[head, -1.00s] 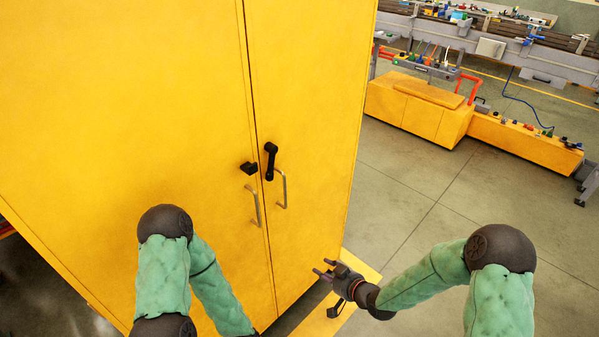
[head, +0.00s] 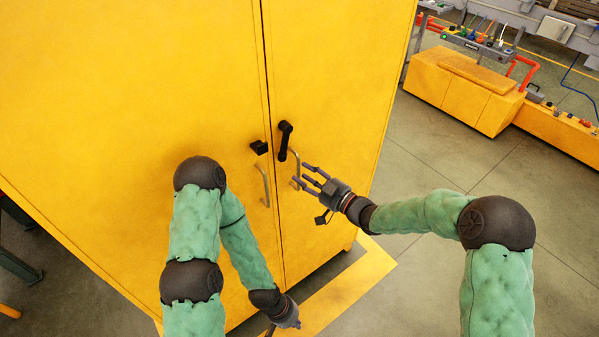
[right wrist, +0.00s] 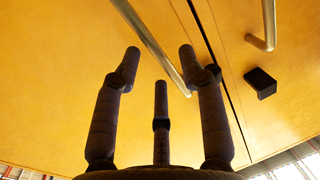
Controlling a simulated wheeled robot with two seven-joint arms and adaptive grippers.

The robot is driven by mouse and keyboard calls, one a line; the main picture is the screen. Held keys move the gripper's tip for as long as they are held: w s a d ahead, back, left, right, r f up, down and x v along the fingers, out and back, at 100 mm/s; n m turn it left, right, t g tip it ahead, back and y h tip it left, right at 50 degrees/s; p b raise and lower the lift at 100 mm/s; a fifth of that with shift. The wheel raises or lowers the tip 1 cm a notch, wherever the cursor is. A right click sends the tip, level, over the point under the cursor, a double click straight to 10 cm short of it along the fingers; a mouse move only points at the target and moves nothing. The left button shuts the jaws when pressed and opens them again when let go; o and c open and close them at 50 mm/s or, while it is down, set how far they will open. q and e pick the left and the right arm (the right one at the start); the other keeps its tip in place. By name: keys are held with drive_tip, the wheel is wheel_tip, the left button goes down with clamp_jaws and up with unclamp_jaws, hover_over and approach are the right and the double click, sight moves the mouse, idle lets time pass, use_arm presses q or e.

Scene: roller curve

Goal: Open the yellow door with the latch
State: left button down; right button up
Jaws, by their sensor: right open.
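The yellow cabinet's right door (head: 335,100) and left door (head: 150,90) are closed, with a narrow seam between them. A black latch lever (head: 285,140) stands near upright on the right door, beside a black catch block (head: 259,147) on the left door. The block also shows in the right wrist view (right wrist: 260,82). A metal bar handle (head: 296,168) on the right door runs close to my right gripper (head: 304,176), which is open and empty. The bar passes behind its fingers (right wrist: 160,65); contact is unclear. My left gripper (head: 280,322) is low, cut by the frame edge.
The left door has its own bar handle (head: 263,186). A yellow floor marking (head: 335,290) lies in front of the cabinet. Low yellow benches (head: 465,90) stand at the upper right. Open grey floor (head: 430,150) lies right of the cabinet.

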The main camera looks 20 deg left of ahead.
sight(299, 171)
drive_tip(key=shift+x, duration=1.5)
clamp_jaws()
drive_tip(key=shift+d, duration=0.1)
